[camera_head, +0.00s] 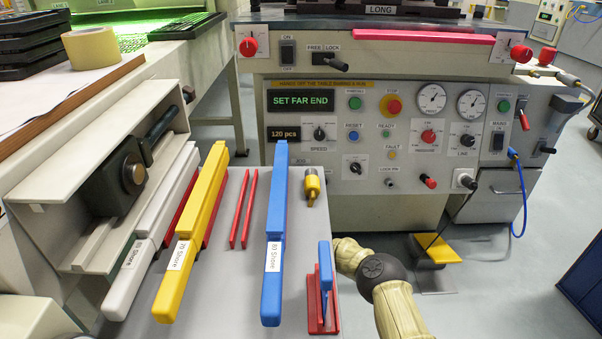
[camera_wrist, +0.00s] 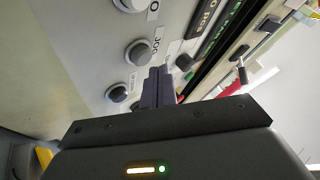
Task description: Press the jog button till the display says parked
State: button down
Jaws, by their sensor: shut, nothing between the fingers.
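The display (camera_head: 300,100) on the machine's front panel reads "SET FAR END" in green letters. In the wrist view its green-lettered face (camera_wrist: 231,20) shows at the upper right, steeply tilted. The grey jog button (camera_wrist: 138,52), with the label "JOG" beside it, is on the panel in the wrist view. My gripper (camera_wrist: 159,74) is shut and empty, its fingertips just below and right of that button in the picture. I cannot tell whether they touch the panel. In the head view my arm shows at the lower right, but the gripper is not visible.
A blue squeegee (camera_head: 278,200) and a yellow squeegee (camera_head: 197,220) lie on the grey table left of my arm. A yellow pedal (camera_head: 440,249) is on the floor.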

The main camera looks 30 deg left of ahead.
jog(key=shift+w+f, duration=0.1)
jog(key=shift+w+a+b, duration=0.15)
jog(key=shift+w+b, duration=0.15)
jog(key=shift+b, duration=0.15)
jog(key=shift+w+a+f+b, duration=0.25)
jog(key=shift+w+b, duration=0.1)
jog(key=shift+b, duration=0.25)
dwell(0.9)
jog(key=shift+s+r+p, duration=0.1)
jog(key=shift+r+p, duration=0.1)
jog(key=shift+p, duration=0.1)
jog(key=shift+s+d+r+p, duration=0.15)
jog(key=shift+s+d+p, duration=0.25)
jog(key=shift+s+p, duration=0.35)
jog(key=shift+w, duration=0.1)
